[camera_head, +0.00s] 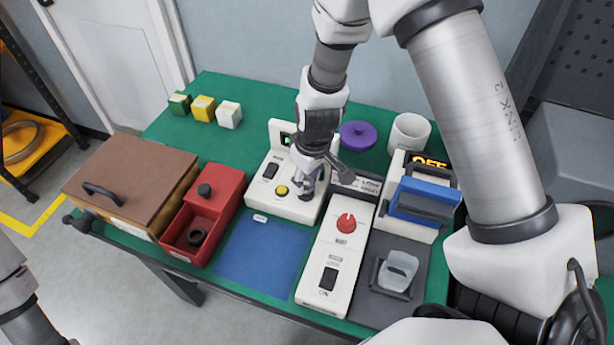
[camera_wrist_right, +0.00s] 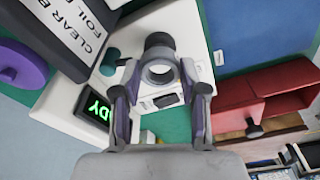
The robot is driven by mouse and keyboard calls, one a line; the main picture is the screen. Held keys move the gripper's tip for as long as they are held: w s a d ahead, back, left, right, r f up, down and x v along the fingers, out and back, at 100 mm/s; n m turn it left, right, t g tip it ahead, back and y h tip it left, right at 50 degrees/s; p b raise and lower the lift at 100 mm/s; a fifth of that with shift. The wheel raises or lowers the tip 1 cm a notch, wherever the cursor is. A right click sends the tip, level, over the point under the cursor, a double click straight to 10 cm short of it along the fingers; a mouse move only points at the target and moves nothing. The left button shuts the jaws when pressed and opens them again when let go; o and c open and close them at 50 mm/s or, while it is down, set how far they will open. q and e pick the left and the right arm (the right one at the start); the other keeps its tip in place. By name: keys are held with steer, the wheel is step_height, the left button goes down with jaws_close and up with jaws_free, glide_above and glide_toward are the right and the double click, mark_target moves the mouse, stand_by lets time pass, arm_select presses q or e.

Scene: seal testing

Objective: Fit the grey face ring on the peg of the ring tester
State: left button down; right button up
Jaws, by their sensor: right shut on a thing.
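The ring tester (camera_head: 262,205) is a white box with a lit green display, a black switch and a yellow button (camera_head: 282,190). It also shows in the right wrist view (camera_wrist_right: 70,92). My right gripper (camera_head: 304,188) is low over the tester's right part, pointing down. In the right wrist view it (camera_wrist_right: 158,80) is shut on the grey face ring (camera_wrist_right: 158,87), whose hole faces the camera. A dark round part (camera_wrist_right: 159,42) lies just beyond the ring; I cannot tell whether it is the peg. Whether ring and peg touch is unclear. My left gripper is out of view.
A white device with a red knob (camera_head: 346,222) stands close to the right of the tester. The blue mat (camera_head: 262,255) in front is bare. A purple disc (camera_head: 358,134) lies behind.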

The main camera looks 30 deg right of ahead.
steer(key=shift+r, duration=0.1)
stand_by(0.3)
steer(key=shift+f+b, duration=0.45)
steer(key=shift+f, duration=0.1)
steer(key=o, duration=1.2)
steer(key=shift+r, duration=0.1)
steer(key=shift+r, duration=0.1)
step_height(320, 180, up, 7)
steer(key=p, duration=0.6)
